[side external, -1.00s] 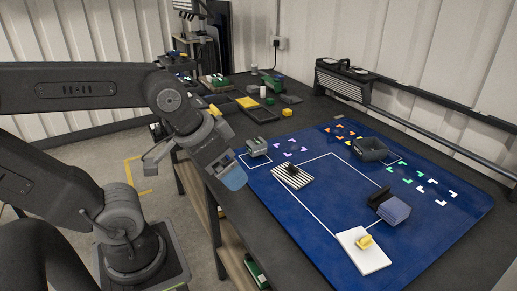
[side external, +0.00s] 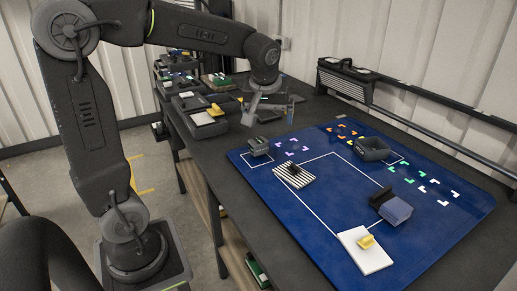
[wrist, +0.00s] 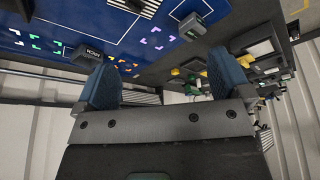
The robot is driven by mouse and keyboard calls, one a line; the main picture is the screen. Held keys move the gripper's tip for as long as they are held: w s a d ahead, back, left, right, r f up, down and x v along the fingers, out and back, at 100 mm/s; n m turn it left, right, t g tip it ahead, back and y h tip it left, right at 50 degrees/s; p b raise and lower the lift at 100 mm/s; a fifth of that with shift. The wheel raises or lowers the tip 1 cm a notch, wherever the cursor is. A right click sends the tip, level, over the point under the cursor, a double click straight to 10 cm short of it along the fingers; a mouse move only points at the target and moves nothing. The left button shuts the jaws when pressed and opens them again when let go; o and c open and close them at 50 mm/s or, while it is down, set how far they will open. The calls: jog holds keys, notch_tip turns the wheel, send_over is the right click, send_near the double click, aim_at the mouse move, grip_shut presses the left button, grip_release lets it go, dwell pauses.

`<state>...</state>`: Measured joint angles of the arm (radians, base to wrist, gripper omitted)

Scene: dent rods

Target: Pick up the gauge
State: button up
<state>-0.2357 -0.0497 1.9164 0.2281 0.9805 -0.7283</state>
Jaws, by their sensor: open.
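I cannot tell for certain which object is the gauge. On the blue mat (side external: 300,216) stand a striped plate with a dark piece (side external: 294,173), a white plate (side external: 352,252) with a yellow block (side external: 366,241), a blue-grey block with a black part (side external: 394,208), a dark open bin (side external: 372,149) and a small grey block (side external: 259,147). My gripper (side external: 270,106) hangs above the table behind the mat's back left corner. In the wrist view my gripper (wrist: 165,80) has its two blue fingertips wide apart, with nothing held between them. The dark bin (wrist: 90,56) shows beyond the left fingertip.
More plates and blocks, one yellow (side external: 215,109), crowd the table's back left. A ribbed case (side external: 344,84) stands along the back wall beside a rail. Coloured corner marks (side external: 434,190) lie on the mat's right. The mat's middle is clear.

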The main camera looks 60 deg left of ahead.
jog(key=w+a+f+n+g, duration=0.2)
jog(key=w+a+f+n, duration=0.25)
jog(key=a, duration=0.25)
jog(key=n+g+y, duration=0.1)
jog(key=n, duration=0.2)
send_near(259, 140)
jog(key=shift+n, duration=0.25)
jog(key=x, duration=0.5)
jog(key=shift+w+f, duration=0.25)
jog(key=shift+f, duration=0.15)
jog(key=x, duration=0.5)
jog(key=shift+s+a+f, duration=0.1)
jog(key=shift+s+f, duration=0.05)
jog(key=shift+s, duration=0.25)
jog(key=shift+a+f, duration=0.2)
jog(key=shift+f, duration=0.3)
jog(key=shift+c, duration=0.3)
jog(key=c, duration=1.1)
